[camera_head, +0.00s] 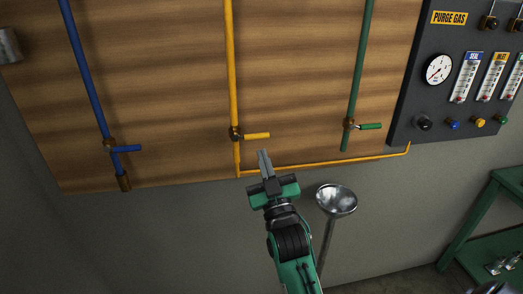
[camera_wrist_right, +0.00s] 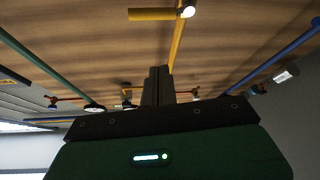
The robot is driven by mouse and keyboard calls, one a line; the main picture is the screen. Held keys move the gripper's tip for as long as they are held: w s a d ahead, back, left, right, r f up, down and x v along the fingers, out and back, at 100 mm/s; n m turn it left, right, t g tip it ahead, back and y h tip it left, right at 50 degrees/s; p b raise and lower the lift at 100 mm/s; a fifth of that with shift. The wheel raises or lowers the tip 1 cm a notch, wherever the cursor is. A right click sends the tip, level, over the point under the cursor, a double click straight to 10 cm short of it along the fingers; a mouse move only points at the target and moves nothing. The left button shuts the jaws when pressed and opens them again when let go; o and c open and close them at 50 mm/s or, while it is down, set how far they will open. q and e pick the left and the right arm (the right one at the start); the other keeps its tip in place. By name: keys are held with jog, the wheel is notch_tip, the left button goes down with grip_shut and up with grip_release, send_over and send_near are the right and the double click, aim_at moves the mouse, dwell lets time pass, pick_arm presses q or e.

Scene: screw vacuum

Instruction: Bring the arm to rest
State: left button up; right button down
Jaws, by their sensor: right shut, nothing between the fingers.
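My right gripper (camera_head: 264,158) is raised in front of the wooden panel, just below the yellow valve handle (camera_head: 257,136) in the picture. It is shut with nothing held, and its fingers point up toward the panel. In the right wrist view the shut fingers (camera_wrist_right: 158,80) stand in the middle, with the yellow handle (camera_wrist_right: 152,14) at the top, apart from them. My left gripper is not in view.
The wooden panel (camera_head: 165,80) carries a blue pipe (camera_head: 82,60), a yellow pipe (camera_head: 230,60) and a green pipe (camera_head: 362,60). A steel bowl on a stand (camera_head: 337,199) is close right of my arm. A purge gas panel (camera_head: 440,110) and green shelf (camera_head: 480,225) are at right.

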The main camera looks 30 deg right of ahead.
jog(key=shift+s+a+f, duration=0.1)
jog(key=shift+s+f, duration=0.15)
jog(key=shift+s, duration=0.1)
dwell(0.3)
